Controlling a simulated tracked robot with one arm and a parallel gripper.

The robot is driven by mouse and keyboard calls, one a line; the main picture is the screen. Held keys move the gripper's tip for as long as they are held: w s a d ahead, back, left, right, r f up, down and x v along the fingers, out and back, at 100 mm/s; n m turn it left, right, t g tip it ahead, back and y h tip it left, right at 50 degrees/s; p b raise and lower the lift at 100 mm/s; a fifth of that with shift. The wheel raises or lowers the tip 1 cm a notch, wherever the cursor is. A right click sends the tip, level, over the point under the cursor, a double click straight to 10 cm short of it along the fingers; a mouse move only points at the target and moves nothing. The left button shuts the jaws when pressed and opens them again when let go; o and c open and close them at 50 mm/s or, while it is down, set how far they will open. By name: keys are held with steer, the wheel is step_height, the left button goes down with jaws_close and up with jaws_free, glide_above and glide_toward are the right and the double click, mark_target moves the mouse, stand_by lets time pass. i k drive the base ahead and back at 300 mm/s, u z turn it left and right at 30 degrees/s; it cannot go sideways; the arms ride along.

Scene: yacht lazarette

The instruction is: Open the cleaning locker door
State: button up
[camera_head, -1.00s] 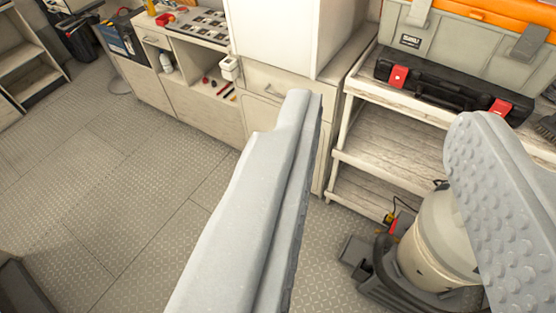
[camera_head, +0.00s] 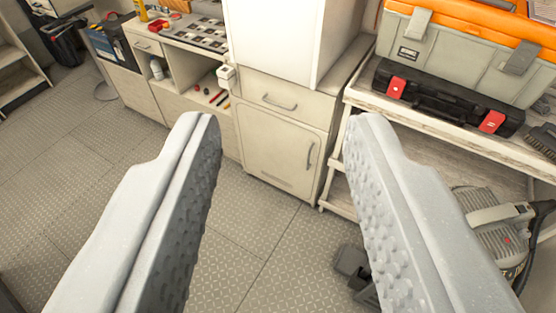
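A pale cream locker door (camera_head: 276,148) is in the middle of the view, below a drawer. It is shut, with a vertical handle (camera_head: 310,155) near its right edge. No label shows, so I cannot tell if this is the cleaning locker. My gripper (camera_head: 273,125) is open and empty, its two grey fingers wide apart. The door shows between the fingertips, some distance beyond them; the fingers do not touch it. The handle is unobstructed, left of the right fingertip.
The drawer (camera_head: 282,92) above the door has a horizontal handle. A white cabinet (camera_head: 275,40) stands on top. At right, a wooden shelf (camera_head: 345,190) holds a black case (camera_head: 440,98) and an orange-topped box (camera_head: 460,50). A grey machine (camera_head: 490,230) stands low right. The left floor (camera_head: 90,200) is clear.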

mark_target(287, 153)
steer(key=z, duration=0.05)
steer(key=i, duration=1)
steer(key=z, duration=0.2)
steer(key=k, duration=0.9)
steer(key=u, duration=0.35)
steer(key=i, duration=1)
steer(key=u, duration=0.05)
